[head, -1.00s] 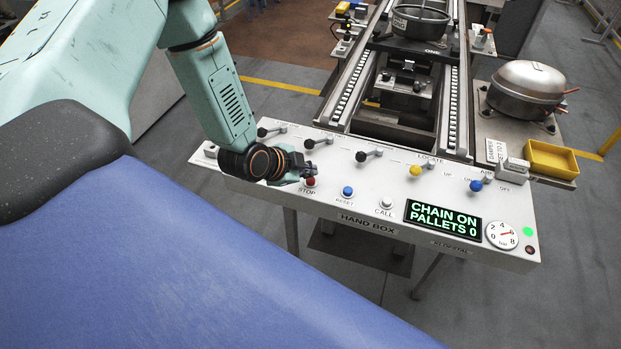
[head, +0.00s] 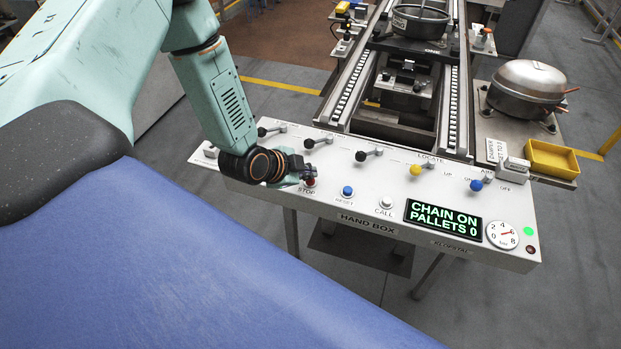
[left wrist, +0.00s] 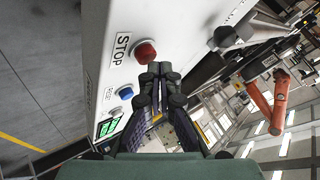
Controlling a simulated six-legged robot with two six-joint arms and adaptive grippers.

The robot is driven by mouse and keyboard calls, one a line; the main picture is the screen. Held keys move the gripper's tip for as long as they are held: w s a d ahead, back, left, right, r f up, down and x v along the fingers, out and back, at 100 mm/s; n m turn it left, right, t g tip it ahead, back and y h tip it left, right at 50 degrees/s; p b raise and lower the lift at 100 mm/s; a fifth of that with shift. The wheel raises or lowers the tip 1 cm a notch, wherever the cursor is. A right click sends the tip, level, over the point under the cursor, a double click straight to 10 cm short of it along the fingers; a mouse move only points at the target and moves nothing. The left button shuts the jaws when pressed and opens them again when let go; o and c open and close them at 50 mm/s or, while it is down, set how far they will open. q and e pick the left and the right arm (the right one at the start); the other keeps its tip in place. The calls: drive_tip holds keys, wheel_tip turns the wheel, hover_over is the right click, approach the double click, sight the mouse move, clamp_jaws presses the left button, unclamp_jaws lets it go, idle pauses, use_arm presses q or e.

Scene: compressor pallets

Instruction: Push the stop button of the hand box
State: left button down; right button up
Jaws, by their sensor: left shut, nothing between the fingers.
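The hand box (head: 367,205) is a long white panel with a row of levers and buttons. Its red stop button (head: 310,182) sits above the STOP label near the left part of the panel. In the left wrist view the red stop button (left wrist: 145,52) stands out from the white face, just beyond the fingertips. My left gripper (head: 309,172) is shut and empty, its tips right at the button in the head view. In the left wrist view the shut fingers (left wrist: 160,72) are close to the button; whether they touch it I cannot tell. My right gripper is not in view.
A blue reset button (head: 347,191) and a white call button (head: 386,202) are to the right. Black-knobbed levers (head: 316,141) stand behind the buttons. The display (head: 443,218) reads CHAIN ON, PALLETS 0. A yellow tray (head: 551,159) is at right.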

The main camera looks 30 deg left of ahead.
sight(308, 181)
use_arm(q)
drive_tip(key=shift+f+b, duration=0.35)
drive_tip(key=shift+f, duration=0.15)
idle(0.7)
drive_tip(key=shift+r, duration=0.15)
drive_tip(key=shift+r+p, duration=0.8)
drive_tip(key=shift+p, duration=0.25)
wheel_tip(308, 181, up, 5)
drive_tip(key=p, duration=0.5)
drive_tip(key=shift+r, duration=0.1)
idle(0.5)
